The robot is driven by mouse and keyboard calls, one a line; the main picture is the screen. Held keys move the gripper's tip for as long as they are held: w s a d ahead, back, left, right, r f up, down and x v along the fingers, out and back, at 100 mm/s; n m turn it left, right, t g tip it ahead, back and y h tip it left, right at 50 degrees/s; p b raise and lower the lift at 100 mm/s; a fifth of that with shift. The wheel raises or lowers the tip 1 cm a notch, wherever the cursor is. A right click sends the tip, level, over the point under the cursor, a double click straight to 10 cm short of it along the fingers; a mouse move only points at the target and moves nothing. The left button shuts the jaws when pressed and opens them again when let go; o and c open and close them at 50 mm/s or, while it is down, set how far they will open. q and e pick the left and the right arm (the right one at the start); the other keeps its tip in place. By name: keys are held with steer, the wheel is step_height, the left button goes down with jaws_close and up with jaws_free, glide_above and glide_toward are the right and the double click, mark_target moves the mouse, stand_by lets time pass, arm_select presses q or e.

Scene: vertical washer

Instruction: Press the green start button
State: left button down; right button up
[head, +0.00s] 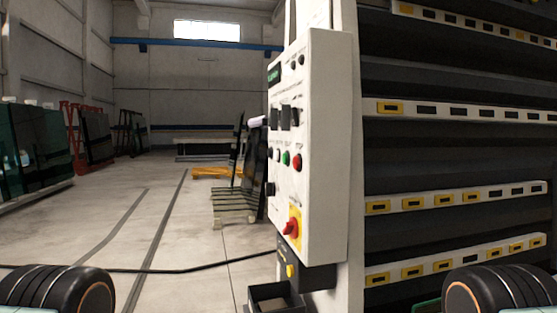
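The green start button (286,158) is a small round button on the front of a white control panel (325,150) near the middle of the head view. A red button (297,162) sits just right of it, and a small pale button lies to its left. Lower on the panel is a red rotary switch (291,227) on a yellow plate. Neither of my grippers shows in the head view, so their distance from the button cannot be seen.
A tall washer (450,155) with dark slats and white rails fills the right side. A dark open box (275,298) stands below the panel. Glass sheets (35,150) lean at left.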

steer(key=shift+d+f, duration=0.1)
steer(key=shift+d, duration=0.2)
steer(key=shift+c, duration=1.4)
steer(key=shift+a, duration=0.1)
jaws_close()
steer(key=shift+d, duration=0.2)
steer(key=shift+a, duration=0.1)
